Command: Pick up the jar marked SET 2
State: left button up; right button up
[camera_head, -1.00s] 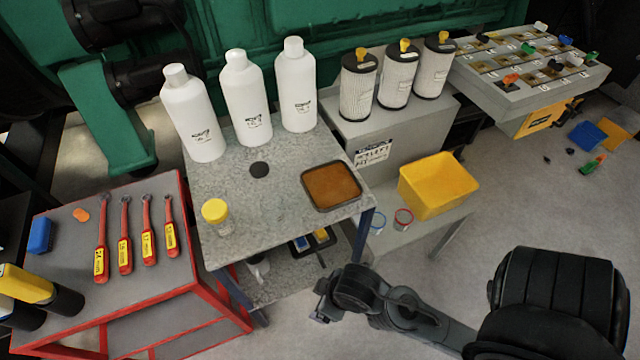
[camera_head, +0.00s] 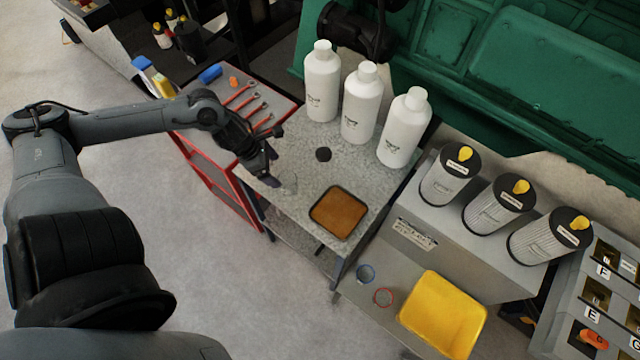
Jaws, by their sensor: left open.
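No SET 2 marking is readable in the head view. Two small jars stand on the low bench by the yellow bin: one with a blue rim (camera_head: 365,273), one with a red rim (camera_head: 383,297). A faint clear shape (camera_head: 290,186), perhaps a clear jar, is on the speckled grey table (camera_head: 300,150). The yellow-lidded jar seen earlier at that table's near-left corner does not show; my left gripper covers that area. My left gripper (camera_head: 272,166) is open over that corner, close to the clear shape. Contact cannot be told. My right gripper is out of view.
Three white bottles (camera_head: 360,103) line the table's back. A brown-filled tray (camera_head: 338,213) and a black disc (camera_head: 323,154) lie in front. The red tool cart (camera_head: 215,150) is at left, three filters (camera_head: 497,204) and a yellow bin (camera_head: 443,313) at right.

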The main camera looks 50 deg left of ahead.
aim_at(288, 184)
pick_arm(q)
jog(key=b+x, duration=0.1)
jog(key=x, duration=0.1)
jog(key=b+x, duration=0.1)
jog(key=b, duration=0.1)
jog(key=shift+a+f, duration=0.15)
jog(key=shift+f, duration=0.3)
jog(key=shift+d+b+x, duration=0.1)
jog(key=shift+b+x, duration=0.7)
jog(key=shift+x, duration=0.45)
jog(key=shift+d+b+x, duration=0.15)
jog(key=shift+b+x, duration=0.65)
jog(key=shift+x, duration=1.35)
jog(key=shift+s, duration=0.15)
jog(key=shift+a, duration=0.1)
jog(key=shift+c, duration=0.2)
jog(key=c, duration=1)
